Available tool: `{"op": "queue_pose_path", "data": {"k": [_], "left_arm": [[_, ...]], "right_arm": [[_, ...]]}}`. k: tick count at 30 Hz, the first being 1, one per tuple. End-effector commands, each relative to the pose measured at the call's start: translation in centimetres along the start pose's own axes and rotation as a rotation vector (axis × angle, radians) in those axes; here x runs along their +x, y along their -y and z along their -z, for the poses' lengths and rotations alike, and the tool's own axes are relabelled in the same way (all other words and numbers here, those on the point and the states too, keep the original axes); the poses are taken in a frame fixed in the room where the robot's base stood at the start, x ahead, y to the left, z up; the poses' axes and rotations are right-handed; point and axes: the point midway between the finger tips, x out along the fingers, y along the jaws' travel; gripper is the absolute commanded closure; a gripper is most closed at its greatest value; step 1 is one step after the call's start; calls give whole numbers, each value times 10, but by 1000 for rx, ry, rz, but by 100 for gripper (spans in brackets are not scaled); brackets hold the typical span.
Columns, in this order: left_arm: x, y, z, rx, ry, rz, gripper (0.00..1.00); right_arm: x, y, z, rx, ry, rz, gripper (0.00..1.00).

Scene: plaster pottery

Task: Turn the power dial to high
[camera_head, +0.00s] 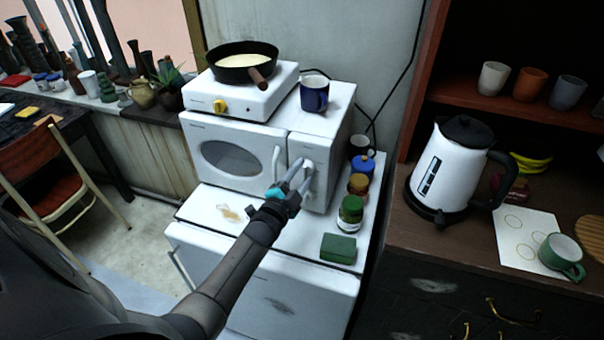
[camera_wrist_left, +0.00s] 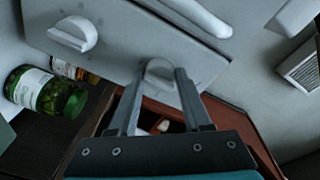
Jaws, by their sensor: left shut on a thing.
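The white microwave (camera_head: 240,158) stands on a white cabinet, with its control panel right of the door handle. A round white dial (camera_wrist_left: 160,70) with a raised grip bar sits on this panel. My left gripper (camera_head: 300,172) reaches the panel; in the left wrist view its two fingers (camera_wrist_left: 162,76) are shut on this dial, one on each side. A second white dial (camera_wrist_left: 75,35) sits apart on the same panel, outside the fingers. No dial markings are readable. My right gripper is not in view.
A hotplate (camera_head: 236,97) with a pan (camera_head: 243,62) and a blue mug (camera_head: 314,93) stand on the microwave. Jars, including a green one (camera_head: 350,215), and a green box (camera_head: 338,248) stand right of it. A kettle (camera_head: 455,170) is on the right counter.

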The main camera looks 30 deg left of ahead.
Motion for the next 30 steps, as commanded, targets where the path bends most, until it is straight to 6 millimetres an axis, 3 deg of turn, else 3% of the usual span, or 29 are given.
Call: {"op": "queue_pose_path", "data": {"k": [1,2,9,20,30], "left_arm": [[0,0,0,5,0,-1,100],[0,0,0,5,0,-1,49],[0,0,0,3,-1,0,22],[-4,0,0,1,0,-1,22],[-51,0,0,1,0,-2,22]], "right_arm": [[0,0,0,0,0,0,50],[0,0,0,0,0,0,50],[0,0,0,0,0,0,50],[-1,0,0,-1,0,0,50],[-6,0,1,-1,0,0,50]]}}
